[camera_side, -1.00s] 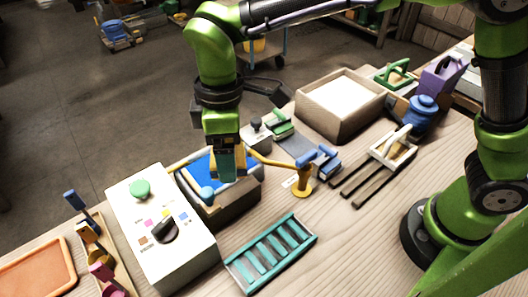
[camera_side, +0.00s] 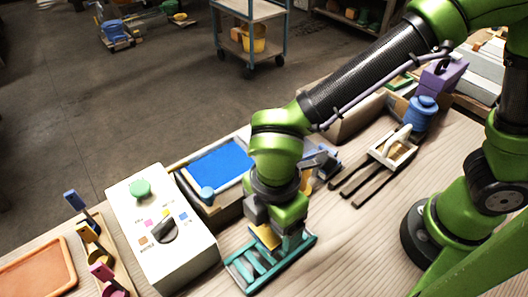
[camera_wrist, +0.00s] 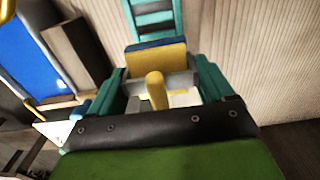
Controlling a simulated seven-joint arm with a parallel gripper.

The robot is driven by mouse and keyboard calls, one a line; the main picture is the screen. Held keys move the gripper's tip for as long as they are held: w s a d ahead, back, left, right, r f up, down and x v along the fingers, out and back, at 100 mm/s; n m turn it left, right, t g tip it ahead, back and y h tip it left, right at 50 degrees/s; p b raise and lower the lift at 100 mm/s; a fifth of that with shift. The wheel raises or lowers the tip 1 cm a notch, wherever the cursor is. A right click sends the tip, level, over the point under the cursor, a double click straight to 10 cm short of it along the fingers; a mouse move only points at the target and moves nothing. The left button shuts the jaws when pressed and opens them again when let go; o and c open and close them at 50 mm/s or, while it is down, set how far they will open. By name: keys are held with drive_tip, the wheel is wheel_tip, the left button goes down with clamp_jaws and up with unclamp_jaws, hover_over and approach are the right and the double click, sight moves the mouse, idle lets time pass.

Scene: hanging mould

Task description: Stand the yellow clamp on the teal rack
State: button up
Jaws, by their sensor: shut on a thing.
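The yellow clamp (camera_side: 265,236) is between the fingers of my gripper (camera_side: 278,240), at the teal rack's right part. The rack (camera_wrist: 152,18) also shows beyond the clamp in the wrist view. I cannot tell whether the clamp touches the rack.
A white control box (camera_side: 160,240) with a green button stands left of the rack. A box with a blue panel (camera_side: 220,165) is behind it. A fork-like tool (camera_side: 350,188) lies to the right. The bench front right of the rack is clear.

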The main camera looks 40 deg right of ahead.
sight(272, 239)
drive_tip(key=shift+f, duration=2.85)
drive_tip(key=shift+f, duration=0.15)
drive_tip(key=o, duration=1)
drive_tip(key=shift+c, duration=0.2)
wheel_tip(272, 239, up, 12)
drive_tip(key=shift+r, duration=0.1)
drive_tip(key=w+d+r+m+t+y, duration=0.1)
drive_tip(key=d+r+m+t, duration=0.2)
drive_tip(key=d+m, duration=0.8)
drive_tip(key=w+d+r+m+t+y, duration=0.1)
drive_tip(key=d+r+m+t, duration=0.3)
drive_tip(key=d+m, duration=0.7)
drive_tip(key=d+r, duration=0.1)
drive_tip(key=d, duration=0.3)
drive_tip(key=shift+r, duration=0.35)
